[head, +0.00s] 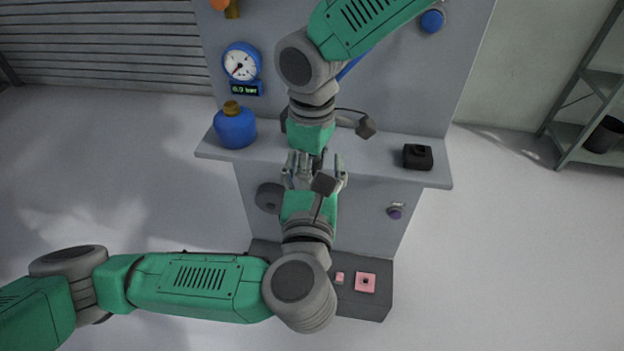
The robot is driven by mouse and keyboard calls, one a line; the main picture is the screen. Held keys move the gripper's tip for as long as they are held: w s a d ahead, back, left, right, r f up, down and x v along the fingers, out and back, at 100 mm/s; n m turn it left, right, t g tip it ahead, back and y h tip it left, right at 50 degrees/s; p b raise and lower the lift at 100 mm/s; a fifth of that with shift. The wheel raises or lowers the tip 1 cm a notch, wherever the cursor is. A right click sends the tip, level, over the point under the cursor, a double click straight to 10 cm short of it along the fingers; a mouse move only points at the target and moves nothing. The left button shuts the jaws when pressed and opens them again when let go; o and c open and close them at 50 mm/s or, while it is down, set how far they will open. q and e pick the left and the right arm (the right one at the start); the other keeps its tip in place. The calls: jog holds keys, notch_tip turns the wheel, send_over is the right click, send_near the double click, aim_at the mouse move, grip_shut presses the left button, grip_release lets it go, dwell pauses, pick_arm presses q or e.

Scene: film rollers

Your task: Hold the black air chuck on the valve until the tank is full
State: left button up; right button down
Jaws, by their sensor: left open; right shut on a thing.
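My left gripper (314,172) is open in the middle of the head view, with its fingers pointing up towards the front edge of the grey shelf. My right gripper (318,157) comes down from above and meets the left fingers there. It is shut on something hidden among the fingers. I cannot make out the black air chuck or the valve. A blue tank (235,128) with a brass-coloured top stands at the left end of the shelf (385,150). A round blue gauge (241,63) hangs above it, with a small bar display (246,89) whose digits are hard to read.
A small black box (417,157) sits on the shelf's right end. A rack (590,120) stands far right.

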pick_arm(q)
jog(key=shift+w, duration=0.35)
